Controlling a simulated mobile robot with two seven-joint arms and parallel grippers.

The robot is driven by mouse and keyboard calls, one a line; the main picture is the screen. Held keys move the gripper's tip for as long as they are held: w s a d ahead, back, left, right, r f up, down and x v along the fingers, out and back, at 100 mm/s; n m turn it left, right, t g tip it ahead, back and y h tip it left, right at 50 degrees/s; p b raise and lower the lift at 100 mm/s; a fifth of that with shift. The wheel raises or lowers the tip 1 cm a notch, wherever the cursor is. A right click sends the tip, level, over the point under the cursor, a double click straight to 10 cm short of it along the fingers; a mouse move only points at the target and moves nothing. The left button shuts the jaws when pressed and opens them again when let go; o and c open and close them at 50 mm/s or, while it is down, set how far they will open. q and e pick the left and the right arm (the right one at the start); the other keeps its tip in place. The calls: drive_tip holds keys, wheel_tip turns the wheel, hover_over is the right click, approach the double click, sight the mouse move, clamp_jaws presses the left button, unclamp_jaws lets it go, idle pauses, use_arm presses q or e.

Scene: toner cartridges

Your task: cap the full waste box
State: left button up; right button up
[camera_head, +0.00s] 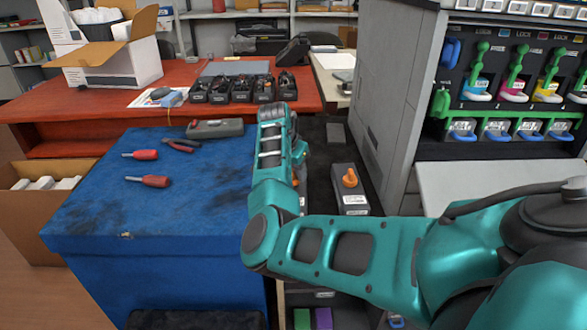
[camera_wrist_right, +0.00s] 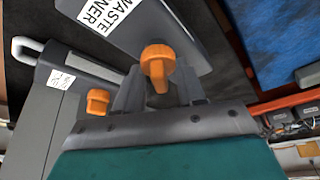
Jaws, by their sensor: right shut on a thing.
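My right gripper (camera_wrist_right: 157,82) is shut on an orange cap (camera_wrist_right: 157,58), which shows between its fingers in the right wrist view. Just past the cap is a grey waste toner box (camera_wrist_right: 135,28) with a white label. I cannot tell whether the cap is seated in it. In the head view my right arm mostly hides the gripper (camera_head: 299,172) and this box. Another dark grey box (camera_head: 350,200) with an orange cap (camera_head: 350,178) stands to the right; an orange cap also shows at left in the wrist view (camera_wrist_right: 97,101). My left gripper is out of view.
A blue-topped bench (camera_head: 110,205) on the left holds red-handled screwdrivers (camera_head: 147,181), pliers (camera_head: 182,145) and a grey case (camera_head: 215,128). A tall grey cabinet (camera_head: 385,75) rises close on the right. A red table (camera_head: 60,115) with several black units is behind.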

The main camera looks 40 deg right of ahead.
idle(0.3)
drive_tip(key=o, duration=1)
drive_tip(key=shift+o, duration=0.5)
drive_tip(key=shift+o, duration=0.3)
drive_tip(key=o, duration=0.4)
